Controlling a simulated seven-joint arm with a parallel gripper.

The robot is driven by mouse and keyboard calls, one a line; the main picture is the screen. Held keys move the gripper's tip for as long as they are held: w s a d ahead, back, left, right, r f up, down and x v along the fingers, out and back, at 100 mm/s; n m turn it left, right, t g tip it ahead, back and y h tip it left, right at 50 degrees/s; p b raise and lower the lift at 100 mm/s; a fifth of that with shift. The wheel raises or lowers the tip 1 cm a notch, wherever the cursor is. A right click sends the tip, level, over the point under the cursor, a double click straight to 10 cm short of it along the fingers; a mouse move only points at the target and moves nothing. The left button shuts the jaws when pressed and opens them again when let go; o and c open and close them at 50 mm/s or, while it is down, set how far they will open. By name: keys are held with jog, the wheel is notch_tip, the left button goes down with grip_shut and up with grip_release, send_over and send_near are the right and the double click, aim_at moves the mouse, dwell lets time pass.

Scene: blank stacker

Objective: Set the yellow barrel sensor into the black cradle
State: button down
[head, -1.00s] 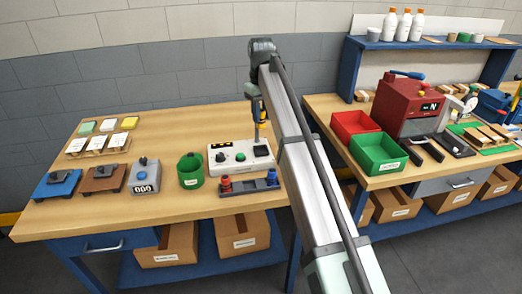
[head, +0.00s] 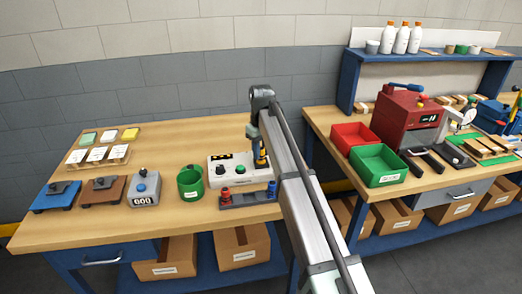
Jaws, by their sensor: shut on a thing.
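My gripper (head: 258,150) hangs over the right end of the white control box, pointing down. It is shut on the yellow barrel sensor (head: 262,160), a small upright yellow piece with a dark lower end. The fingers are too small to see clearly, and my arm covers the area just to the right. A low dark rack (head: 236,203) in front of the box bears red and blue pieces and may be the black cradle; I cannot tell for sure. The sensor shows behind the rack's right part, and I see no clear contact between them.
The white control box (head: 222,175) stands behind the rack. A green cup (head: 190,184), a grey counter box (head: 145,188), and brown (head: 103,190) and blue (head: 56,195) fixtures stand to the left. Red (head: 353,132) and green (head: 378,166) bins sit on the right bench.

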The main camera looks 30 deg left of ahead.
aim_at(262, 147)
jog(key=shift+f, duration=0.25)
jog(key=c, duration=0.8)
grip_release()
notch_tip(262, 147, up, 13)
jog(key=shift+f, duration=0.15)
jog(key=shift+w, duration=0.1)
dwell(0.3)
